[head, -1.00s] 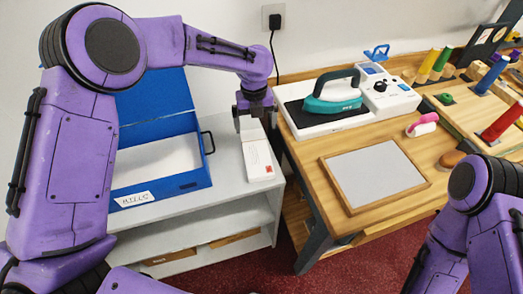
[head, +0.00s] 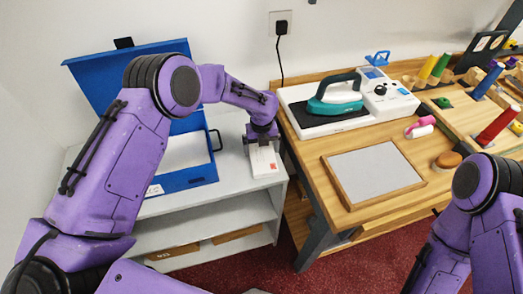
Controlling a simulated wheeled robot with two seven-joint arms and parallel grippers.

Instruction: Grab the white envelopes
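The white envelopes (head: 264,165) lie as a small stack with a red mark on top, on the grey shelf unit's top beside a blue box, in the head view. My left gripper (head: 262,144) is down at their far end, with its fingers at either side of the stack. The fingertips are small and partly hidden, so I cannot tell whether they press on the envelopes. The stack seems to rest on the shelf top. My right arm shows at the lower right, but its gripper is out of view.
The open blue box (head: 188,180) with its lid raised stands left of the envelopes. A wooden table (head: 310,150) is close on the right, carrying a teal iron (head: 335,95), a framed grey pad (head: 373,174) and a pink-handled roller (head: 420,127).

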